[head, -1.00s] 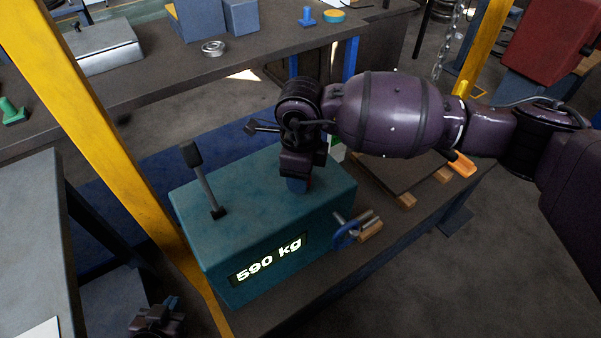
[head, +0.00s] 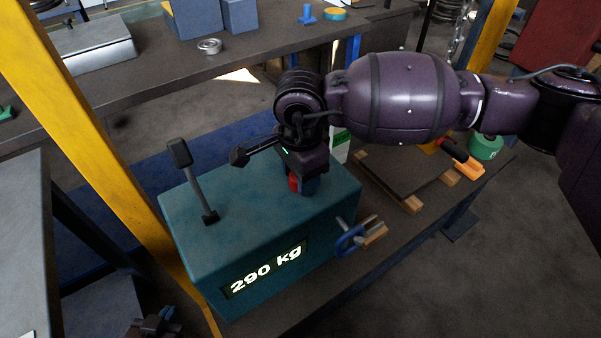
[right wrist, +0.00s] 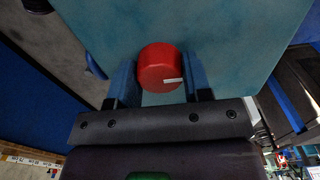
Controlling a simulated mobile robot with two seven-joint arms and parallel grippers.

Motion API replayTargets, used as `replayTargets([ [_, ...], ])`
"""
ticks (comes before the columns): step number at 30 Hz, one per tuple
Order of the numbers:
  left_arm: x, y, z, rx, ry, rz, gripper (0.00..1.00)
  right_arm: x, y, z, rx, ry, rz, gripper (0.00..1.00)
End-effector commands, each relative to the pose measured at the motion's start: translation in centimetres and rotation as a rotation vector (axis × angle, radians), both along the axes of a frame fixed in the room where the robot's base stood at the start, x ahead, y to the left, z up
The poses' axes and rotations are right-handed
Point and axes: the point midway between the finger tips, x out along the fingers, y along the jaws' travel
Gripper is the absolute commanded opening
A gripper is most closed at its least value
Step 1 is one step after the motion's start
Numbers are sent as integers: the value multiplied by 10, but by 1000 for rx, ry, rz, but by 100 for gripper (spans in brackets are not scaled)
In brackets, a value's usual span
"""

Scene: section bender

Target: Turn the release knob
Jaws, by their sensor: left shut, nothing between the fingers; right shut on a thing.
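The red release knob (right wrist: 159,68) sits on the teal box (head: 190,260) and has a white mark pointing right in the right wrist view. A sliver of the knob (head: 294,184) shows in the head view. My right gripper (right wrist: 160,78) is shut on it, one blue finger on each side. In the head view the right gripper (head: 304,186) points down onto the box top. The box's lit display (head: 266,269) reads 290 kg. My left gripper (head: 160,323) is at the bottom edge, partly cut off, shut and apart from the box.
A black-handled lever (head: 193,182) stands on the box's left part. A blue clamp-like piece (head: 350,240) is at its right side. A dark plate (head: 405,180) on wooden blocks lies to the right. A yellow post (head: 95,140) rises close at the left.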

Motion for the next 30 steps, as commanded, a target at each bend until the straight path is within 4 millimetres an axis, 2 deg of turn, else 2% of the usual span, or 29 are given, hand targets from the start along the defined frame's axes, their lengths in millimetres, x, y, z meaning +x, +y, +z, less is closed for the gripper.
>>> replayTargets([
  [20, -4, 0, -5, -1, 11, 2, 0, 1, 1, 2, 3, -4, 60, 21],
  [21, -4, 0, -5, -1, 11, 3, 0, 1, 1, 2, 3, -4, 60, 50],
  [24, -4, 0, -5, -2, 11, 4, 0, 1, 1, 2, 2, -3, 60, 65],
  [26, -4, 0, -5, -3, 11, 5, 0, 1, 0, 2, 2, -3, 59, 71],
  [30, -4, -1, -5, -4, 11, 5, 0, 0, 0, 1, 1, -2, 59, 71],
])
